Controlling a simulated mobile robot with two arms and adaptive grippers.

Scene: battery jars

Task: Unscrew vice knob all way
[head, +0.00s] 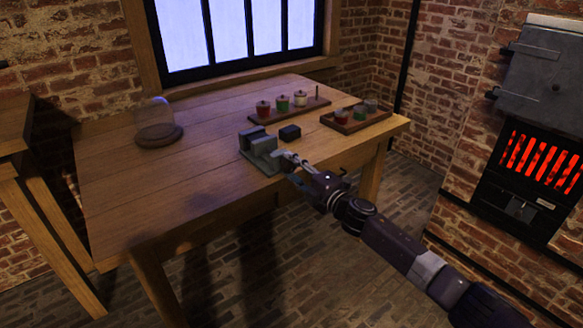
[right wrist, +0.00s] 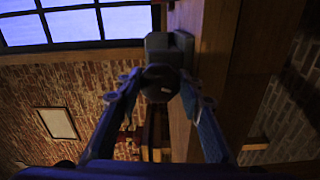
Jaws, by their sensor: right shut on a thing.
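The grey-green vice (head: 257,141) stands near the front edge of the wooden table, its jaws apart. My right gripper (head: 289,162) reaches in from the right and is shut at the vice's front side. In the right wrist view, a dark round knob (right wrist: 159,83) sits between the two fingertips, which press on it from both sides. The grey vice body (right wrist: 170,46) shows just beyond the knob. In the head view the knob is mostly hidden by the fingers. My left gripper is not in view.
A small black block (head: 290,133) lies right behind the vice. Two wooden trays with small jars, one tray at the back (head: 318,103) and one at the right (head: 377,119), stand farther off. A glass dome (head: 155,118) is at the left. The table's left front is clear.

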